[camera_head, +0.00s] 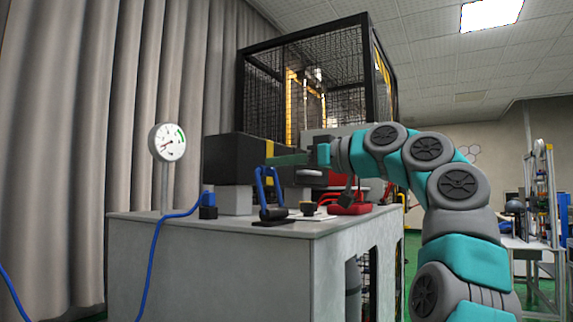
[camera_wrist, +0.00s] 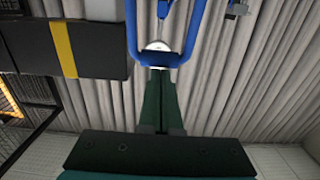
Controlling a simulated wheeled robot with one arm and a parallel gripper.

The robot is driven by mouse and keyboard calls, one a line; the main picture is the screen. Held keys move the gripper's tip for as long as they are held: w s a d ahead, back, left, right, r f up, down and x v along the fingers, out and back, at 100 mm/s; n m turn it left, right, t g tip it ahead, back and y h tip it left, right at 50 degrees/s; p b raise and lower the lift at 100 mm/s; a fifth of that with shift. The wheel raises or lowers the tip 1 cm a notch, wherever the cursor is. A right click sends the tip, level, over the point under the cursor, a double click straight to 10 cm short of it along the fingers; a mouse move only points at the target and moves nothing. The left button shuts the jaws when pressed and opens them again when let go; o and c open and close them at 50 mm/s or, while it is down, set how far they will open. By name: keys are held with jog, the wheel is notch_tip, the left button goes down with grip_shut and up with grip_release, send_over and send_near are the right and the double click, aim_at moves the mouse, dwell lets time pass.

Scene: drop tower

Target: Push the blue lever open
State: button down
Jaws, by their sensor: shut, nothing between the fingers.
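The blue lever (camera_head: 260,187) is a U-shaped loop standing upright on a dark base at the front of the grey bench. In the wrist view the lever (camera_wrist: 131,28) fills the top middle, with its crossbar at the fingertips. My gripper (camera_head: 271,160) is shut and empty, reaching in from the right at the height of the lever's top. In the wrist view my gripper (camera_wrist: 160,70) has its closed dark green fingers at the crossbar. I cannot tell whether they touch it.
A black box with a yellow stripe (camera_head: 235,160) is close behind the lever. A pressure gauge (camera_head: 167,142) stands at the bench's left. A blue hose (camera_head: 158,237) runs down the bench (camera_head: 210,262). A black cup and a red device (camera_head: 349,209) sit right of the lever. A mesh cage (camera_head: 335,85) rises behind.

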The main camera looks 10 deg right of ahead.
jog(key=shift+x, duration=1.05)
jog(key=shift+a, duration=0.1)
